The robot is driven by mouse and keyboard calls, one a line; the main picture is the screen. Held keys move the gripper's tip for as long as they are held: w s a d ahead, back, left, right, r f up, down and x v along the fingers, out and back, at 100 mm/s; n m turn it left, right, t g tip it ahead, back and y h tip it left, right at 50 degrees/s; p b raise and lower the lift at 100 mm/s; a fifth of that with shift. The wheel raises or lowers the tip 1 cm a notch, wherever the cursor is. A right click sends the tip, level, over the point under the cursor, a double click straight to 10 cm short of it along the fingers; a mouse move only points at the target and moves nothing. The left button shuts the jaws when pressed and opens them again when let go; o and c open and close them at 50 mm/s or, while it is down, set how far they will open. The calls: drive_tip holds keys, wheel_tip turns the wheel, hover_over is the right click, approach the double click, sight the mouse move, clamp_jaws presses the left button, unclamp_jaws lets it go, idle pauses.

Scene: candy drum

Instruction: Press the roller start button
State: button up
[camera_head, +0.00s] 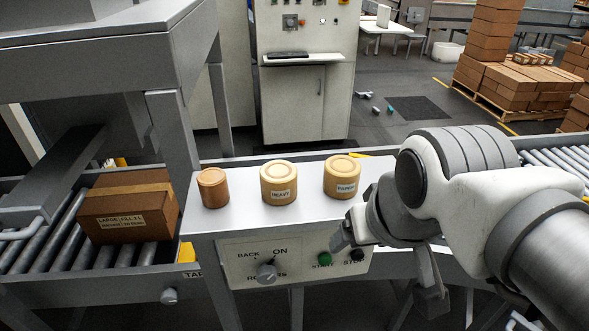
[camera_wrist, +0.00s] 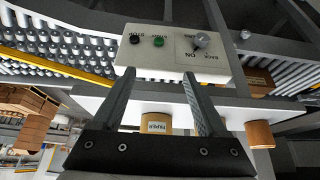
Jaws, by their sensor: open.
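The control panel (camera_head: 240,258) is a pale box on the front of the stand, with a BACK/ON rollers knob (camera_head: 266,271). The green start button (camera_head: 324,259) sits right of the knob, with the black stop button (camera_head: 357,256) beside it. In the wrist view the panel appears upside down, with the green start button (camera_wrist: 158,42) and the black stop button (camera_wrist: 135,39) both visible. My gripper (camera_head: 388,266) is open and empty at the panel's right end. In the wrist view, its fingers (camera_wrist: 157,77) point towards the panel, apart from the start button.
Three round tan containers stand on the white top: an unlabelled one (camera_head: 213,188), one marked HEAVY (camera_head: 279,183) and one marked PAPER (camera_head: 342,176). A cardboard box (camera_head: 127,205) lies on the left roller conveyor. More rollers (camera_head: 555,170) run at the right.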

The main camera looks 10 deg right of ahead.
clamp_jaws()
idle(1.4)
